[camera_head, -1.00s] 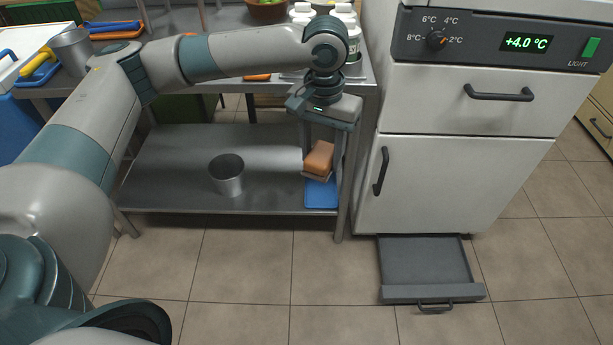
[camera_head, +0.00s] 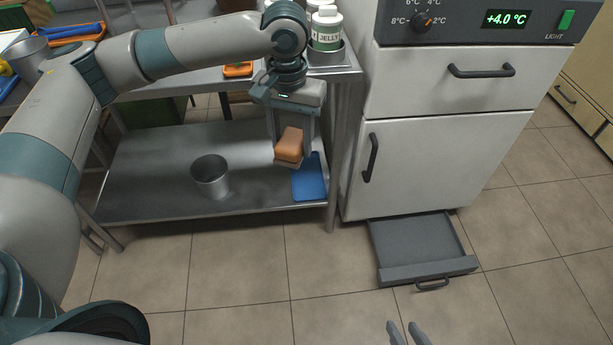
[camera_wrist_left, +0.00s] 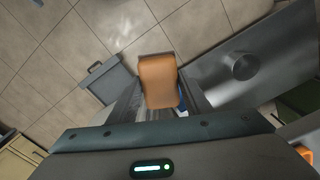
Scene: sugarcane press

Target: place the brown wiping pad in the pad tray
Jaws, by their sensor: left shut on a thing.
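My left gripper (camera_head: 290,150) is shut on the brown wiping pad (camera_head: 289,143) and holds it above the table's lower shelf. In the left wrist view the pad (camera_wrist_left: 158,82) sits between the two fingers. A flat blue tray (camera_head: 310,180) lies at the shelf's right end, just right of and below the pad; which tray is the pad tray is not marked. In the wrist view the pad and fingers hide most of the blue tray. My right gripper (camera_head: 406,332) shows only its two fingertips at the bottom edge, apart and empty.
A metal pot (camera_head: 211,178) stands on the lower shelf (camera_head: 150,190), left of the pad. The table leg and white fridge (camera_head: 430,150) stand close on the right. A grey drawer (camera_head: 415,245) is pulled out near the floor below the fridge.

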